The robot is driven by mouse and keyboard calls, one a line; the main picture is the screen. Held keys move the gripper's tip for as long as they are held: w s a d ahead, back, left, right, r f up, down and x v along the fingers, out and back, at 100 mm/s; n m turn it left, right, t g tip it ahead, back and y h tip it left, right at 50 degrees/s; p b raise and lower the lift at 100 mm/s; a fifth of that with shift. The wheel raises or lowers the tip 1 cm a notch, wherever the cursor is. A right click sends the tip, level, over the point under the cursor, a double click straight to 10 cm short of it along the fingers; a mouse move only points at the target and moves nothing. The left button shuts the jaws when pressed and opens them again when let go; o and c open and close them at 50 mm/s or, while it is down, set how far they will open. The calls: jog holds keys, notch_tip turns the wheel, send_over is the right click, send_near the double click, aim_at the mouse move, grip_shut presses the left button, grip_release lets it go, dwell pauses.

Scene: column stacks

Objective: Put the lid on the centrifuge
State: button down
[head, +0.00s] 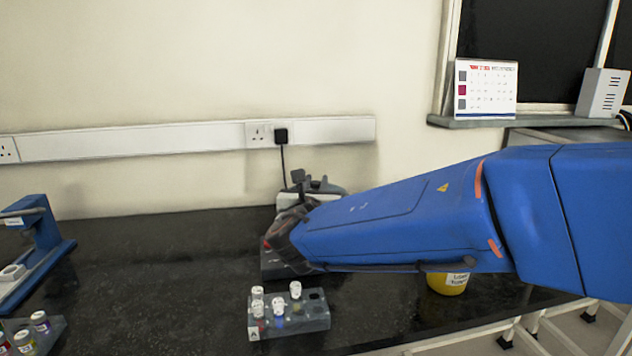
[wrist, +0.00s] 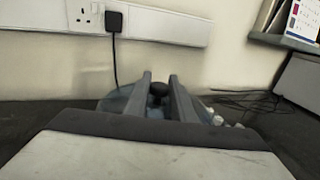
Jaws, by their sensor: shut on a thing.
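In the wrist view my gripper (wrist: 160,82) has its two grey fingers closed on the dark round knob (wrist: 158,90) of a bluish, see-through lid (wrist: 118,100). The lid shows on both sides of the fingers, and its lower part is hidden by my gripper's body. In the head view my blue arm reaches left and covers much of the middle of the bench. A dark unit with a red mark (head: 272,268), possibly the centrifuge, is partly hidden behind my wrist. I cannot tell whether the lid touches anything.
A grey tube rack (head: 290,318) with white-capped tubes stands in front of the dark unit. A yellow-orange container (head: 448,283) is below my arm. A blue device (head: 38,250) and another rack (head: 30,340) are at left. The black bench (head: 150,270) between is clear.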

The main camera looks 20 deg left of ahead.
jog(key=shift+f, duration=0.35)
jog(key=c, duration=0.9)
grip_release()
jog(key=shift+c, duration=0.2)
jog(key=shift+r, duration=3)
